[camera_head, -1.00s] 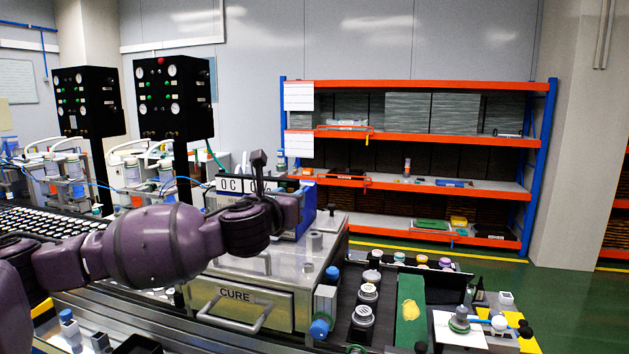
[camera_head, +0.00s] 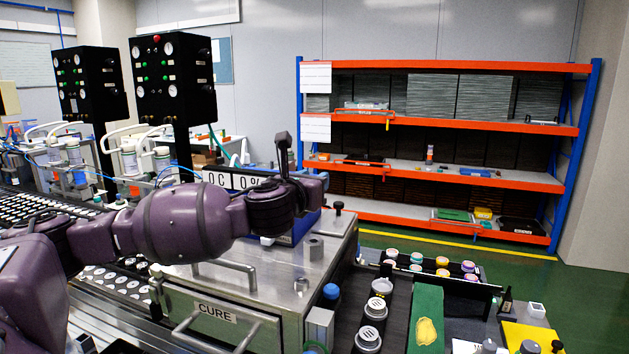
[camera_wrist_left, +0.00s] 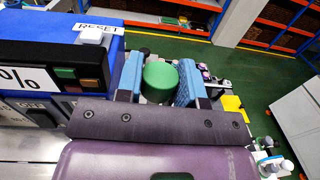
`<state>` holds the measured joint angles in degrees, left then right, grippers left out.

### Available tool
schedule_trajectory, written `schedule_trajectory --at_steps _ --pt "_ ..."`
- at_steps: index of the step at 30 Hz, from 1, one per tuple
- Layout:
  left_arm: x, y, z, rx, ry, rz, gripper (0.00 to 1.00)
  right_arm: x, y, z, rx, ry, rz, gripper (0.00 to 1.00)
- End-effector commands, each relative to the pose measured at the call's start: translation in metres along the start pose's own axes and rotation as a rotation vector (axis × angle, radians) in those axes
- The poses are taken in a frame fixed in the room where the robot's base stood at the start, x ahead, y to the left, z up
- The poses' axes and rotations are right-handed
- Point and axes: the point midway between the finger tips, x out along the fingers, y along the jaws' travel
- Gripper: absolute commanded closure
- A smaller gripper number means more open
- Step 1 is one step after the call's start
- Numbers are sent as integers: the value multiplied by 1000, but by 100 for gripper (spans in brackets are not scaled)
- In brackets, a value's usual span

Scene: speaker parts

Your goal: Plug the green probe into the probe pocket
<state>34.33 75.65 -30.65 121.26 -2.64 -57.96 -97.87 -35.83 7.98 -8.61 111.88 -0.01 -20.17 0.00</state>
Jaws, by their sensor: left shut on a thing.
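The green probe (camera_wrist_left: 160,80) shows in the left wrist view as a round green end. My left gripper (camera_wrist_left: 161,86) is shut on it, with a blue-padded finger on each side. In the head view my left arm reaches across from the left, and its purple wrist hides the jaws and the probe. My right gripper is in neither view.
A metal unit with a CURE drawer (camera_head: 217,312) stands below my left arm, with a short metal cylinder (camera_head: 317,247) on top. A dark tray with several jars (camera_head: 370,338) and a green mat (camera_head: 427,325) lie to the right. An orange-and-blue shelf (camera_head: 440,130) stands behind.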

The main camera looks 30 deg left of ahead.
Motion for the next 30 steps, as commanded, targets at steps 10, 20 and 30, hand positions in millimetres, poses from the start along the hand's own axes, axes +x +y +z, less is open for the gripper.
schedule_trajectory --at_steps 10,20,30 --pt "0 0 -5 1 -1 1 89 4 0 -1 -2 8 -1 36" --pt "0 0 -29 -1 1 1 89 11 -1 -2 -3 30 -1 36" --pt "0 0 -53 0 0 1 89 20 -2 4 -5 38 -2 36"
